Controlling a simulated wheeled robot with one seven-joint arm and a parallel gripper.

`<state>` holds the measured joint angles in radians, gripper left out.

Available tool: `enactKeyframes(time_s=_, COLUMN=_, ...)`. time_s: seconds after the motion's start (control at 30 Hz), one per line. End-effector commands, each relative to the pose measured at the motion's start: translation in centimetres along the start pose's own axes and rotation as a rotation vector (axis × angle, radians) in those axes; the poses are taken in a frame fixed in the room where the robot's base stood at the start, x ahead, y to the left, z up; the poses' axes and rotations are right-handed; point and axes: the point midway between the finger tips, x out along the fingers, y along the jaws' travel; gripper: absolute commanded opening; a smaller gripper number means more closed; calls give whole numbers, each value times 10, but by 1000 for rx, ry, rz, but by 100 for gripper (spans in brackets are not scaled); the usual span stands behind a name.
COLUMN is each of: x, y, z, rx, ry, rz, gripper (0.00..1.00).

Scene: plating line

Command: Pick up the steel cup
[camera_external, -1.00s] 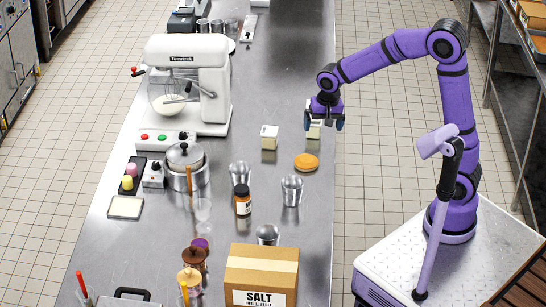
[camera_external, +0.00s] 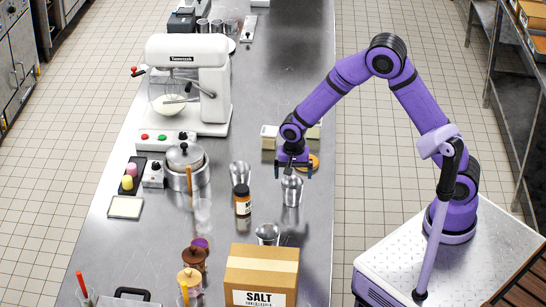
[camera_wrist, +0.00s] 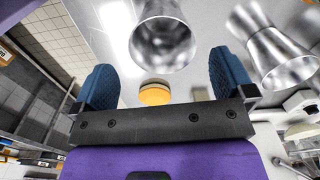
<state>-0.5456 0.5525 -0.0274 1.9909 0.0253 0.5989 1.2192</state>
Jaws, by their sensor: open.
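A steel cup (camera_external: 291,193) stands upright on the steel counter, near its right edge. My gripper (camera_external: 293,172) is open and pointing down just above this cup's rim, with nothing held. In the wrist view, a steel cup (camera_wrist: 163,38) shows between and beyond the two blue fingers of my gripper (camera_wrist: 162,62). A second steel cup (camera_external: 240,172) stands to the left, and it appears at the right of the wrist view. A third steel cup (camera_external: 268,234) stands nearer, behind the salt box.
The salt box (camera_external: 260,272) is in front. A yellow-orange disc (camera_external: 314,162) and pale blocks (camera_external: 268,131) lie behind my gripper. A pot (camera_external: 184,173) and mixer (camera_external: 190,85) stand left. The counter (camera_external: 312,225) is clear at front right.

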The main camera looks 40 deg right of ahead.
Motion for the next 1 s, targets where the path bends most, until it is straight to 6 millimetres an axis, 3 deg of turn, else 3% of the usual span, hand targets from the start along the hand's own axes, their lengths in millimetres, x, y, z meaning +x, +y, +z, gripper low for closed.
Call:
enactKeyframes(time_s=0.23, x=14, y=0, z=0, rx=0, ry=-1, rz=2, gripper=100)
enactKeyframes(time_s=0.5, x=50, y=-2, z=-1, rx=-1, ry=-1, rz=2, gripper=100)
enactKeyframes(time_s=0.77, x=55, y=-3, z=-1, rx=-1, ry=0, rz=-1, gripper=100)
enactKeyframes(time_s=1.0, x=55, y=-3, z=-1, rx=-1, ry=0, rz=-1, gripper=54)
